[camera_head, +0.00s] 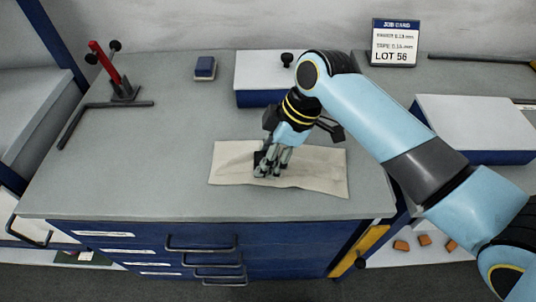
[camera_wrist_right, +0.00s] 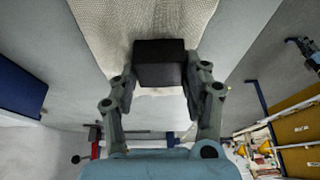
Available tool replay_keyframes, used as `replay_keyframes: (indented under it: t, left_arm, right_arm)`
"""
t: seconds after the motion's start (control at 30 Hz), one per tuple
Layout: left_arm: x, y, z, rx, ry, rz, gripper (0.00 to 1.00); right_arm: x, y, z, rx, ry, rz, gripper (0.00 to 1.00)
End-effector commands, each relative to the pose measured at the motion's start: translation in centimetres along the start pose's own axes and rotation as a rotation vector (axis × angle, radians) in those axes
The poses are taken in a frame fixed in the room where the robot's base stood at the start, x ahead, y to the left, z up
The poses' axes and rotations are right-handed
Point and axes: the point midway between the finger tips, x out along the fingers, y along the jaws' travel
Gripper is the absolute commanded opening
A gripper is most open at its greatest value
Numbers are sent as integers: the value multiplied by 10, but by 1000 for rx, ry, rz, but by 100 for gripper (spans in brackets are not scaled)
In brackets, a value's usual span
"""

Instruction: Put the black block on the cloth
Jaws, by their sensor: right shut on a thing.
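The black block (camera_wrist_right: 160,62) is held between the fingers of my right gripper (camera_wrist_right: 160,88) in the right wrist view. In the head view the block (camera_head: 259,158) shows as a small dark shape partly hidden by the fingers of my right gripper (camera_head: 268,168). The beige cloth (camera_head: 315,172) lies on the grey bench top, and my right gripper is over its left half. The cloth (camera_wrist_right: 110,25) also shows behind the block in the right wrist view. I cannot tell whether the block touches the cloth. My left gripper is not in view.
A blue box with a white lid (camera_head: 262,72) and a small blue block (camera_head: 205,68) stand behind the cloth. A red-handled tool (camera_head: 115,75) is at the back left. A job card (camera_head: 394,42) stands at the back. The bench left of the cloth is clear.

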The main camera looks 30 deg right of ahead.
Motion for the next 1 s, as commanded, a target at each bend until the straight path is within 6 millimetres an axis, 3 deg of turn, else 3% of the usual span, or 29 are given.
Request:
replay_keyframes:
  t: [0.2, 0.83, 0.87, 1.0]
  left_arm:
    - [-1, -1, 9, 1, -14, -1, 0]
    - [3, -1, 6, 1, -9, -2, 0]
    - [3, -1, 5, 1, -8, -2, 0]
    - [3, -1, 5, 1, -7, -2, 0]
  right_arm:
    - [4, 1, 1, -1, 3, 3, 0]
    - [17, -1, 9, 2, -5, -3, 0]
    - [18, -2, 10, 3, -7, -5, 49]
    - [18, -2, 10, 3, -7, -5, 68]
